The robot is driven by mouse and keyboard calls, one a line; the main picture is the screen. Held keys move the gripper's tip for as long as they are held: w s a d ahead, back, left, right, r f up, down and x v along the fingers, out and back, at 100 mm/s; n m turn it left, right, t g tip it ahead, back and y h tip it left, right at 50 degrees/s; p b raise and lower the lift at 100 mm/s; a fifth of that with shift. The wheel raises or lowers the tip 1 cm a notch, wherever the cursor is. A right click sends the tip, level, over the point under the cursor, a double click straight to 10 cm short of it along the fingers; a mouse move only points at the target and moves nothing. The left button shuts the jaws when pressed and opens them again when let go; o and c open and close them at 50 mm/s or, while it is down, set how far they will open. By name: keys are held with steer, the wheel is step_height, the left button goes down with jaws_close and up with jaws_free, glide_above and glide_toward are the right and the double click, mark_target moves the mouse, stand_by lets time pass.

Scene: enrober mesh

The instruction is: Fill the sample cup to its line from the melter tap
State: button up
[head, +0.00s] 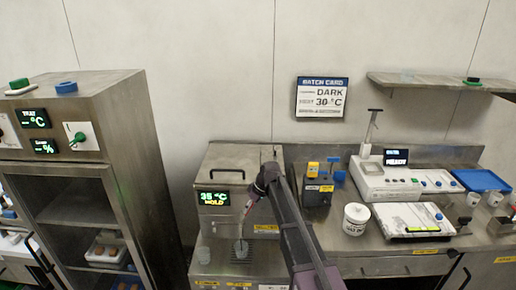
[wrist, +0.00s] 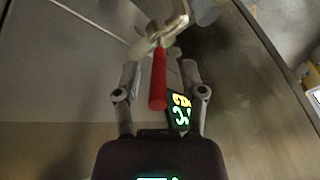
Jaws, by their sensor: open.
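The melter (head: 222,160) is a steel box with a lid and a green display reading 35 °C HOLD. I cannot make out a fill line or the level in either. In the wrist view, the tap's red lever (wrist: 158,82) hangs from a metal fitting (wrist: 165,28). My gripper (wrist: 160,74) is open, its fingers on either side of the lever; contact is unclear. My arm hides part of the melter in the head view.
A steel cabinet (head: 150,150) stands at the left. Right of the melter are a dark box with a yellow top (head: 318,192), a white tub (head: 355,219), a white instrument (head: 385,183), a flat scale (head: 412,218) and a blue tray (head: 481,180).

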steer(key=s+d+f+m+h, duration=0.1)
steer(key=s+d+m+h, duration=0.4)
steer(key=s+d+m, duration=0.6)
steer(key=s+d, duration=1.1)
steer(key=s, duration=0.3)
steer(key=shift+d+f, duration=0.25)
steer(key=shift+f, duration=0.05)
